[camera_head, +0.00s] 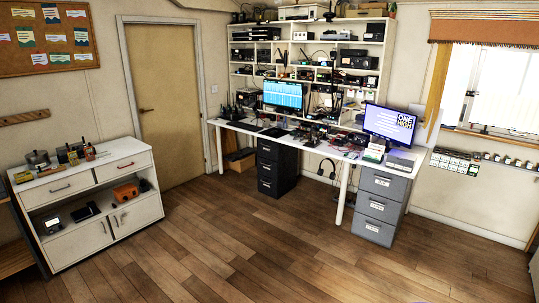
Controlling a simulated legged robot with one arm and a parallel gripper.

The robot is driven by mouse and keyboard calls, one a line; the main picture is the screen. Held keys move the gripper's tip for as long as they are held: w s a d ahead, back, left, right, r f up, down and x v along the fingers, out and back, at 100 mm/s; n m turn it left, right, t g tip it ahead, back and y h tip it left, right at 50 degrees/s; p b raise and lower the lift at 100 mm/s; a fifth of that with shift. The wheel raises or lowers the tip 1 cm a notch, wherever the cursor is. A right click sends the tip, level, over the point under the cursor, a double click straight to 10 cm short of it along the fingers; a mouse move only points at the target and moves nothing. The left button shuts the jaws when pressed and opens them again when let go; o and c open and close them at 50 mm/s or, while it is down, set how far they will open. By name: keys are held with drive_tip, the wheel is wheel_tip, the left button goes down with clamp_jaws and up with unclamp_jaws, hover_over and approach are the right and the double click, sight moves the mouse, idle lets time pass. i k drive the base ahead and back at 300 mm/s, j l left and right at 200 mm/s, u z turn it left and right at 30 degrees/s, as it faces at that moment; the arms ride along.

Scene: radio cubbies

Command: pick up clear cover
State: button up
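I cannot make out a clear cover anywhere in this view. Small items stand on the white cabinet (128,165) at the left and on the long white desk (232,125) at the back, too small to tell apart. A pot-like thing (38,159) sits on the cabinet top. A pale boxy item (401,160) lies at the desk's right end. My gripper is not in view. A sliver of something bluish shows at the bottom edge, too little to identify.
The wooden floor (230,235) is open between me and the furniture. Dark drawers (277,168) and grey drawers (380,205) stand under the desk. Two lit monitors (284,95) (390,124) stand on it. Crowded shelves (333,22) rise behind. A closed door (160,95) is left of them.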

sight(312, 139)
drive_tip(key=i+l+z, duration=0.2)
drive_tip(key=i+l, duration=0.3)
drive_tip(key=i+l+z, duration=0.15)
drive_tip(key=i+l, duration=0.3)
drive_tip(key=i+l+z, duration=0.2)
drive_tip(key=i+l, duration=0.15)
drive_tip(key=i, duration=0.35)
drive_tip(key=i+j+u, duration=0.3)
drive_tip(key=i, duration=0.9)
drive_tip(key=i+l+u, duration=0.2)
drive_tip(key=i+u, duration=0.15)
drive_tip(key=i, duration=0.8)
drive_tip(key=i+z, duration=0.2)
drive_tip(key=i, duration=0.65)
drive_tip(key=i+j+z, duration=0.15)
drive_tip(key=i, duration=0.7)
